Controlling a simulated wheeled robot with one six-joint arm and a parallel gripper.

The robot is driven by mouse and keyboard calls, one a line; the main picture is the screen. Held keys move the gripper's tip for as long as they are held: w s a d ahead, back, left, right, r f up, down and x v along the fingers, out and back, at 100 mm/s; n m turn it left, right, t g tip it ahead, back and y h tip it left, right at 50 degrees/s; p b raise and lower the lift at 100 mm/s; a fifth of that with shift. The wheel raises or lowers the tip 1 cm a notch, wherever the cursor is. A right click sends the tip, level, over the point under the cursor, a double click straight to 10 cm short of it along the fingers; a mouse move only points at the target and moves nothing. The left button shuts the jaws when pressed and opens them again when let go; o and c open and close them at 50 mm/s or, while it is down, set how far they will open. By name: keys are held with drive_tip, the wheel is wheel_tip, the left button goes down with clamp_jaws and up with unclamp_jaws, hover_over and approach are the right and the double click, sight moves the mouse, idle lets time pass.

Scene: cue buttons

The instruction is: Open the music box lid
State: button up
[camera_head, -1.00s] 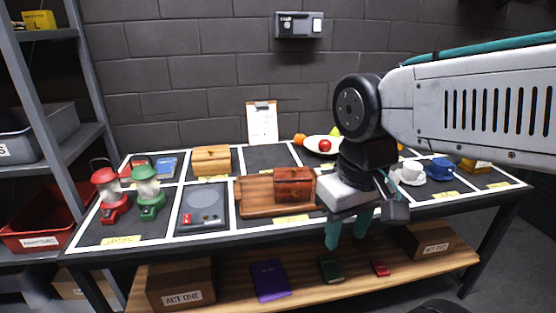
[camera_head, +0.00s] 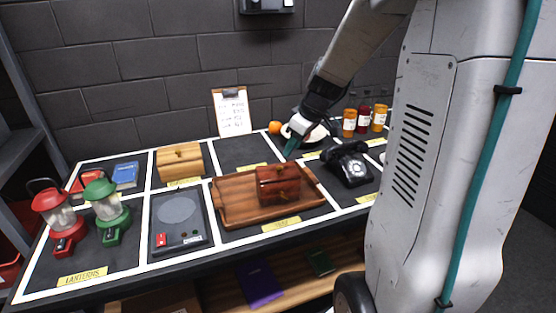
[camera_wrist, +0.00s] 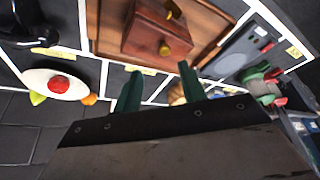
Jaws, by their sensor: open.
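A reddish-brown wooden box (camera_head: 278,186) with brass-coloured knobs sits shut on a wooden tray (camera_head: 236,207). A lighter wooden box (camera_head: 180,160) with a dark knob stands at the back left, also shut. I cannot tell from a label which is the music box. My gripper (camera_head: 291,149) is open and empty, with its green fingers above the table beyond the reddish box, apart from it. In the wrist view the reddish box (camera_wrist: 152,33) shows past the fingertips (camera_wrist: 158,78), its knob facing the camera. The lighter box is mostly hidden behind a finger there.
A black telephone (camera_head: 349,166) stands right of the tray. A plate with fruit (camera_wrist: 52,84) lies beside my gripper. A grey device (camera_head: 180,221) and red and green lanterns (camera_head: 107,209) are at the left. A clipboard (camera_head: 232,112) leans on the back wall.

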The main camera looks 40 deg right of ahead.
sight(280, 167)
drive_tip(key=x, duration=0.8)
drive_tip(key=shift+a+r, duration=0.1)
drive_tip(key=shift+a, duration=0.3)
clamp_jaws()
